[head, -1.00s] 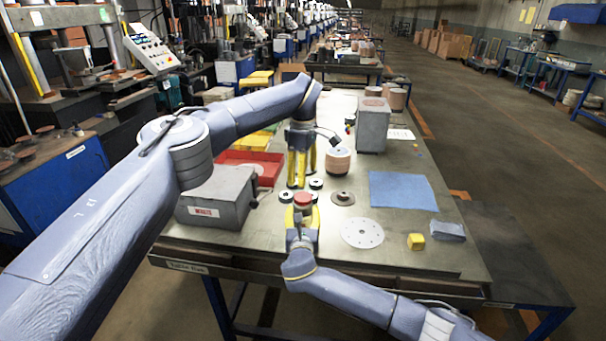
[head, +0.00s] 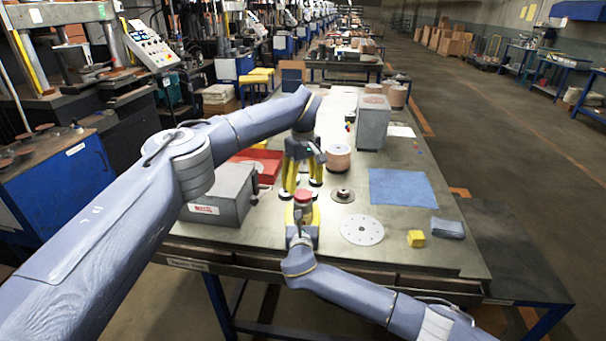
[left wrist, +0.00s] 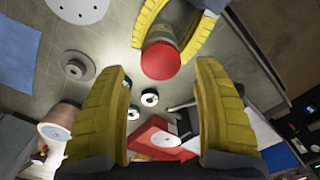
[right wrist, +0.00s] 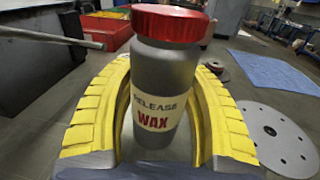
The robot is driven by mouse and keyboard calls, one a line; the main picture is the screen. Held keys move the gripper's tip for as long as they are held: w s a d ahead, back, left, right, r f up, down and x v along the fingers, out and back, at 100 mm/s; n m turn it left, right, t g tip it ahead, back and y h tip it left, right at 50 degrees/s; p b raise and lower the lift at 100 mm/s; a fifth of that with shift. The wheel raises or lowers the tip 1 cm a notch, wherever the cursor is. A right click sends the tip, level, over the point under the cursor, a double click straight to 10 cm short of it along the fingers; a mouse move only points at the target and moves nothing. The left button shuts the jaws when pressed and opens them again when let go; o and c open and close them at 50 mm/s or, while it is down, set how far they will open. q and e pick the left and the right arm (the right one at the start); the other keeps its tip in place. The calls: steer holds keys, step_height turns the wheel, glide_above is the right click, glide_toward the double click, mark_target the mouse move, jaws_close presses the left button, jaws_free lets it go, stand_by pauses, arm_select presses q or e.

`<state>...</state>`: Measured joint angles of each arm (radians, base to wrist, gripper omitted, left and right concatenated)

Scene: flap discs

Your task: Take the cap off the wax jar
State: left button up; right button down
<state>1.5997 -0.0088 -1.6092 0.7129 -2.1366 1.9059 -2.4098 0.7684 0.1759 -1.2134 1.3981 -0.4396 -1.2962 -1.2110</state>
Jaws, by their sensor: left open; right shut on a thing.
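The wax jar (right wrist: 158,95) is a grey cylinder with a "RELEASE WAX" label, upright between the yellow fingers of my right gripper (right wrist: 160,140), which is shut on its body. Its red cap (right wrist: 172,24) sits on top; the cap also shows in the head view (head: 303,195) and the left wrist view (left wrist: 161,61). My left gripper (head: 302,187) is open and empty, just beyond and above the jar in the head view. In the left wrist view its yellow fingers (left wrist: 160,115) are spread wide, with the red cap ahead, beyond the fingertips.
A grey box (head: 218,196) and a red tray (head: 262,163) stand left. A stack of discs (head: 338,158), a dark hub (head: 342,195), a holed white disc (head: 361,231), a blue cloth (head: 402,188) and a yellow block (head: 416,238) lie right. Small rings lie near the jar.

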mark_target(303, 193)
arm_select(q)
steer(key=shift+f, duration=2.1)
